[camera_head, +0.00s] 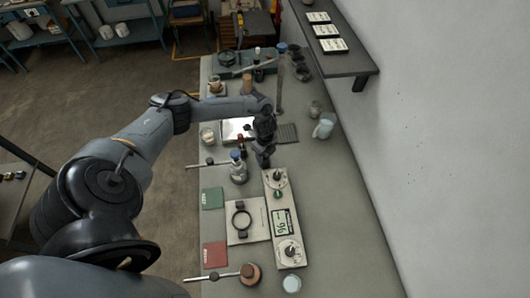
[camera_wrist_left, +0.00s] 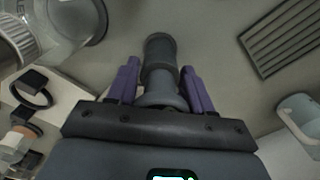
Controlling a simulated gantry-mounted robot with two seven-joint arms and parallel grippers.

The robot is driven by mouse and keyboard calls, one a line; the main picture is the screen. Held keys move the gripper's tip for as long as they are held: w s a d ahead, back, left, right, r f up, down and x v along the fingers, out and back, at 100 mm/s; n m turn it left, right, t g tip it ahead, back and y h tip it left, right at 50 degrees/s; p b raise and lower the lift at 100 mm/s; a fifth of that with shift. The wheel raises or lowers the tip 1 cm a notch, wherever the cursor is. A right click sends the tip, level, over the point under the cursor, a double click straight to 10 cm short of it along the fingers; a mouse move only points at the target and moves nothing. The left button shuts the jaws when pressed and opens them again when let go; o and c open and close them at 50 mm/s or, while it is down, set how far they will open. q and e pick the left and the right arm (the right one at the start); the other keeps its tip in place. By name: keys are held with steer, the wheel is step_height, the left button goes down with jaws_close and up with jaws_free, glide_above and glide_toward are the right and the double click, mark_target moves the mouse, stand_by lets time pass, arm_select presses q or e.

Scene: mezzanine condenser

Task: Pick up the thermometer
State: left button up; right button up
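My left gripper (camera_head: 263,158) points down over the middle of the bench, just above the top end of the long control unit. In the left wrist view its purple fingers (camera_wrist_left: 160,72) stand apart, one on each side of a dark grey stepped cylinder (camera_wrist_left: 160,50). Narrow gaps seem to show beside the cylinder, so I see no firm grip on it. I cannot tell whether this cylinder belongs to the thermometer, and no thermometer can be made out with certainty. My right gripper is out of view.
The control unit (camera_head: 281,218) with dials and a display lies below the gripper. A pale jug (camera_head: 323,128) and a dark ribbed mat (camera_head: 288,132) lie right. The right bench strip is clear.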

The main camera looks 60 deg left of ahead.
arm_select(q)
steer(key=c, duration=0.6)
steer(key=shift+r, duration=0.15)
